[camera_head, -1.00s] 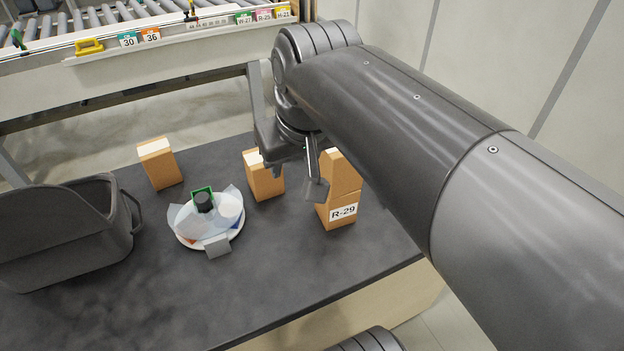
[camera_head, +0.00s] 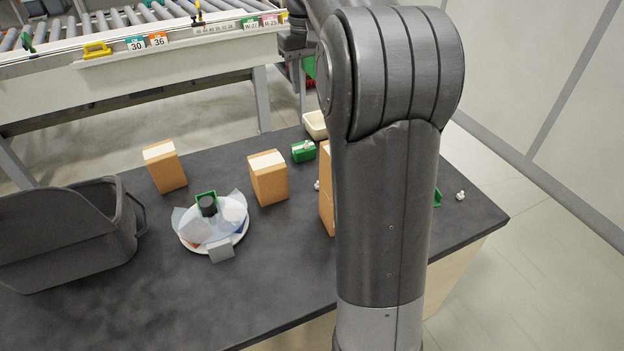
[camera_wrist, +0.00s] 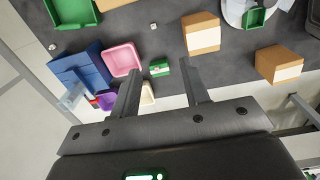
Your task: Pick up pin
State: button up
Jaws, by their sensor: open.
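I cannot tell for sure which thing is the pin. Small whitish pieces that may be pins show in the head view: one (camera_head: 460,195) lies near the right table edge, and another (camera_head: 317,185) lies beside a cardboard box. Another whitish piece (camera_head: 308,145) sits on a small green block (camera_head: 302,154). In the wrist view, a small whitish piece (camera_wrist: 153,26) lies on the dark table beyond the green block (camera_wrist: 160,68). My gripper (camera_wrist: 159,64) is open and empty, its fingers spread on either side of the green block in the picture. My arm hides it in the head view.
Cardboard boxes (camera_head: 268,180) (camera_head: 165,168), a white plate with items (camera_head: 240,238) and a grey bin (camera_head: 60,245) stand on the table. Pink (camera_wrist: 122,58), blue (camera_wrist: 78,68) and cream (camera_wrist: 147,95) containers show in the wrist view. A roller conveyor (camera_head: 130,60) stands behind.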

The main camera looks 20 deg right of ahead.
jog(key=w+d+f+g, duration=0.1)
jog(key=w+d+f, duration=0.3)
jog(key=w, duration=0.1)
jog(key=f, duration=1.7)
jog(key=s+f, duration=0.1)
jog(key=f, duration=0.7)
jog(key=shift+f, duration=0.15)
jog(key=shift+s+f, duration=0.2)
jog(key=shift+f, duration=0.8)
jog(key=shift+s+f, duration=0.15)
jog(key=shift+f, duration=0.85)
jog(key=shift+s+f, duration=0.2)
jog(key=shift+f, duration=0.8)
jog(key=shift+c, duration=0.2)
grip_shut()
